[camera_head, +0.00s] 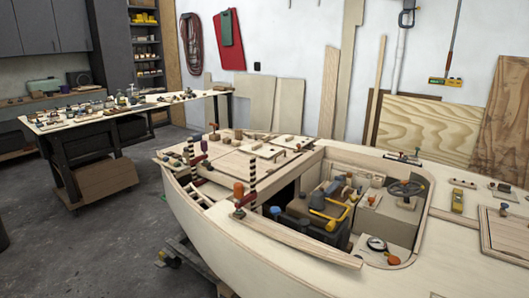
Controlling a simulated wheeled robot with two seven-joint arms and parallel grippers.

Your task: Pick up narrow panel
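Several narrow panels stand upright against the white back wall, and I cannot tell which one is the task's narrow panel. A tall pale narrow panel (346,72) has a cut-out edge and reaches the top of the picture. A shorter pale narrow panel (328,92) leans just left of it. A thin strip (375,92) leans to its right. The lower ends of these pieces are hidden behind the boat hull. Neither of my grippers is in view.
The plywood boat hull (230,245) fills the front, with clamps, tools and blocks on it. A workbench (75,118) covered in small parts stands at the left. Wider panels (428,126) lean at the right. Grey floor (110,235) is clear at the left.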

